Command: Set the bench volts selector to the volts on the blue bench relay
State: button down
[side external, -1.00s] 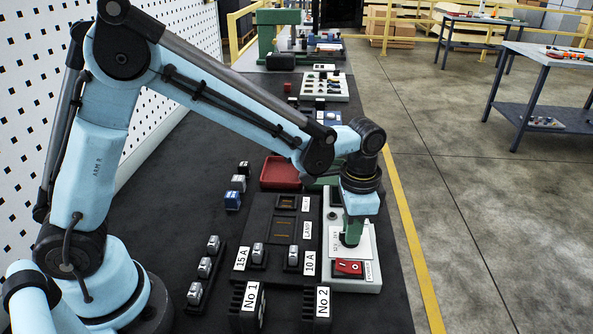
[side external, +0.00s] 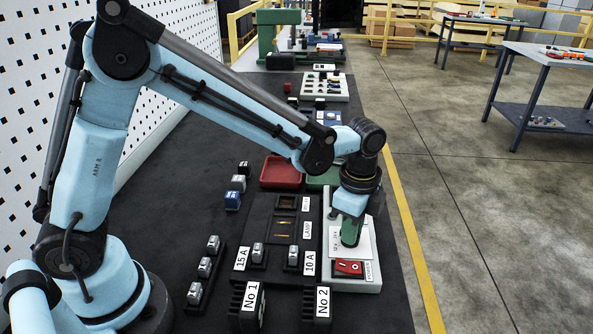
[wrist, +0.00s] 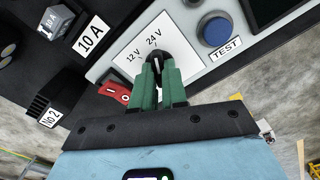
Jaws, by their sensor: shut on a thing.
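The volts selector is a black knob (wrist: 155,53) on a white plate marked 12 V and 24 V, in the wrist view. My gripper (wrist: 158,72) has its green fingers shut on the knob, which they partly cover. The 24 V mark lies just beyond the knob, with 12 V to its left; I cannot clearly make out the pointer. In the side view my gripper (side external: 350,238) stands over the white plate (side external: 366,248) and hides the knob. The blue relay (side external: 232,201) is a small block left of the panel; its marking is too small to read.
A red rocker switch (side external: 348,267) is just in front of the plate. A blue TEST button (wrist: 216,30) is beside it in the wrist view. Grey fuse blocks (side external: 204,267), No 1 and No 2 holders, and a red tray (side external: 281,172) stand nearby.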

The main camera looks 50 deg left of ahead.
dwell(0.4)
jog(key=c, duration=1.2)
grip_release()
jog(key=shift+o, duration=0.2)
notch_tip(320, 180, up, 12)
jog(key=shift+r, duration=0.1)
jog(key=s+a+f+n+t, duration=0.2)
jog(key=s+a+n+t, duration=0.5)
jog(key=s+a+n, duration=0.4)
jog(key=a+n, duration=0.2)
jog(key=n, duration=0.2)
jog(key=shift+f, duration=0.2)
